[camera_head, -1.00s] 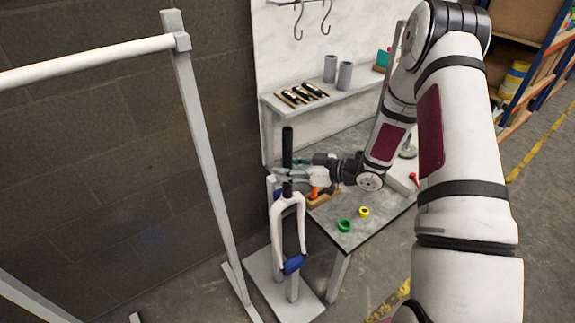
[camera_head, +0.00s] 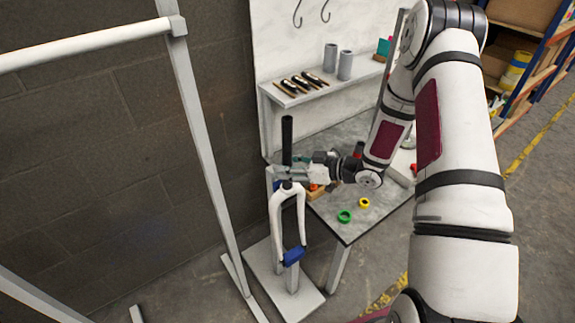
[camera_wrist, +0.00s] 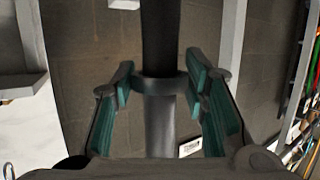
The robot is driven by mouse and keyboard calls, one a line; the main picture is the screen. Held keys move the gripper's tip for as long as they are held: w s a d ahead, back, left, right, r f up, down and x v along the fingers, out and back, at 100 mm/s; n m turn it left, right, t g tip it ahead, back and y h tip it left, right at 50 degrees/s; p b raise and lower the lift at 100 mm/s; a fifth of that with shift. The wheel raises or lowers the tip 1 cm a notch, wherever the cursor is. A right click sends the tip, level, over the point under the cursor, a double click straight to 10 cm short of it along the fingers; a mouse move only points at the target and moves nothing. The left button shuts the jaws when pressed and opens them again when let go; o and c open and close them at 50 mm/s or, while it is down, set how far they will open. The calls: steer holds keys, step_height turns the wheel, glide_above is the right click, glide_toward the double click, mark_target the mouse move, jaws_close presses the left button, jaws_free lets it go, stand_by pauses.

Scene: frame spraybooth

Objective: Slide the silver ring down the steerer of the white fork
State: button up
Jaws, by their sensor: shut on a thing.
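The white fork (camera_head: 275,213) stands upright, held in a stand, with its black steerer (camera_head: 287,135) pointing up. My gripper (camera_head: 288,173) is at the lower part of the steerer, just above the fork crown. In the wrist view, the silver ring (camera_wrist: 158,86) looks dark grey and sits around the steerer (camera_wrist: 160,35). In the head view the fingers mostly hide the ring.
The stand has a blue clamp (camera_head: 293,257) and a pale base plate (camera_head: 262,280). A workbench (camera_head: 345,228) close to the right holds a green ring (camera_head: 345,216) and a yellow ring (camera_head: 364,203). A white frame post (camera_head: 205,150) stands to the left.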

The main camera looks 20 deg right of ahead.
steer(key=shift+f, duration=0.15)
steer(key=shift+f+b, duration=0.95)
steer(key=shift+f, duration=1.2)
steer(key=shift+f+b, duration=0.3)
steer(key=shift+f, duration=0.55)
stand_by(1.6)
steer(key=o, duration=1.1)
steer(key=v, duration=1.2)
